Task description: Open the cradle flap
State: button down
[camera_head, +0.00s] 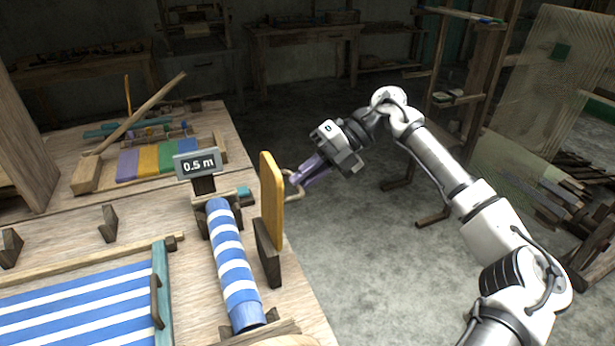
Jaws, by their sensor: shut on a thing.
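The cradle flap looks like the upright yellow-orange wooden panel (272,199) at the table's right edge, beside the cloth roll. A pale handle (293,192) sticks out from its right side. My gripper (297,181) comes in from the right, and its purple fingers are shut on this handle. The fingertips partly cover the handle, so the exact grip is hard to see. The blue and white striped roll (229,256) lies in its cradle just left of the panel. A dark wooden piece (267,253) stands below the panel.
Striped cloth in a frame (85,304) lies at the front left. Open floor (345,255) lies right of the table; racks stand farther right.

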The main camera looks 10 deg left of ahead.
jog(key=shift+w+d+f+g+y+b, duration=0.1)
jog(key=shift+d+f+g+y+b, duration=0.15)
jog(key=shift+f, duration=0.25)
jog(key=shift+w+d+f+g+y+b, duration=0.15)
jog(key=shift+f+g+y, duration=0.1)
jog(key=shift+f, duration=0.2)
jog(key=c, duration=1.5)
grip_release()
jog(key=shift+w, duration=0.1)
jog(key=shift+o, duration=0.2)
jog(key=shift+r, duration=0.1)
jog(key=shift+d+r, duration=0.1)
jog(key=shift+d, duration=0.05)
jog(key=v, duration=1.3)
jog(key=shift+w+d, duration=0.2)
jog(key=shift+d, duration=0.05)
